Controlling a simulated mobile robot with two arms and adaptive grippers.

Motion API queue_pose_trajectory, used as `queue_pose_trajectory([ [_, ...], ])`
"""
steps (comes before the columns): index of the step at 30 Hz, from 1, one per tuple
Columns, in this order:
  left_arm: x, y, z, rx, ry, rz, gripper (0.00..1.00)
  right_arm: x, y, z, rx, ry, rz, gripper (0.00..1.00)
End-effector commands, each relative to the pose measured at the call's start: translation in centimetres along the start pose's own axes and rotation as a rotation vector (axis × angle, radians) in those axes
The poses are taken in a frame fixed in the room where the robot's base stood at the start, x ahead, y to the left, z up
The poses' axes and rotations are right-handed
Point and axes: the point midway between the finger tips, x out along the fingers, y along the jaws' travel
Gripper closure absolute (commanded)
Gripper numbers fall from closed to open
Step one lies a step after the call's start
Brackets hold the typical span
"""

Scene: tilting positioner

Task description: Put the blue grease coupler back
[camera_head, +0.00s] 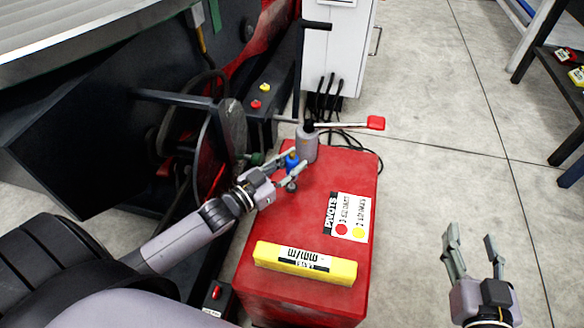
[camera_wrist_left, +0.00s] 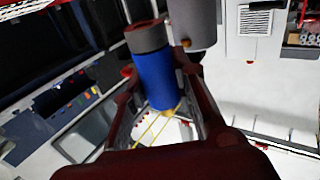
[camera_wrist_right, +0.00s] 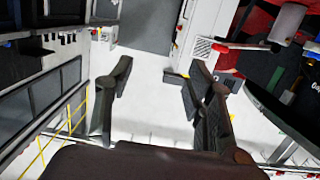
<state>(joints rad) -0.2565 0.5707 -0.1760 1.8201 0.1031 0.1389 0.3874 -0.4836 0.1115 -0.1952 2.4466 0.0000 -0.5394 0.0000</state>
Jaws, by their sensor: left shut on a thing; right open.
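The blue grease coupler (camera_head: 291,161) is between the fingers of my left gripper (camera_head: 290,168), over the far left part of the red cabinet top. In the left wrist view the coupler (camera_wrist_left: 154,79) shows as a blue cylinder with a grey and red end, and the fingers (camera_wrist_left: 158,100) are shut around it. A grey cylindrical grease pump (camera_head: 307,144) with a red-ended lever stands just behind it; its grey body also shows in the left wrist view (camera_wrist_left: 193,22). Whether the coupler touches the pump is unclear. My right gripper (camera_head: 470,248) is open and empty above the floor at right.
The red cabinet (camera_head: 310,220) carries a yellow block (camera_head: 304,262) at its front and a white label with red and yellow dots (camera_head: 348,217). The dark positioner with a round plate (camera_head: 210,150) stands close on the left. A dark shelf (camera_head: 570,90) is at far right. Floor right of the cabinet is clear.

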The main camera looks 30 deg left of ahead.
Motion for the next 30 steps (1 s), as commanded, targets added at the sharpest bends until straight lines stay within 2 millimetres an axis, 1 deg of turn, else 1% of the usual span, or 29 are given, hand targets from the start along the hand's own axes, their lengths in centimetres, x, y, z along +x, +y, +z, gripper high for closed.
queue_pose_trajectory([
  [1,0.0,0.0,0.5,0.000,0.003,0.000,1.00,0.1,-0.1,-0.5,0.001,0.038,-0.003,0.51],
  [3,0.0,0.0,0.8,0.001,0.002,0.000,1.00,0.2,-0.2,-1.3,0.001,0.073,-0.005,0.51],
  [5,0.0,0.0,0.8,0.001,0.002,0.000,1.00,0.2,-0.2,-1.6,0.001,0.090,-0.006,0.51],
  [13,0.0,0.0,0.8,0.000,0.002,0.000,1.00,0.1,-0.3,-1.8,0.001,0.093,-0.006,0.51],
  [30,0.0,0.1,2.4,-0.004,-0.004,0.000,1.00,0.1,-0.5,-3.4,0.003,0.179,-0.011,0.51],
])
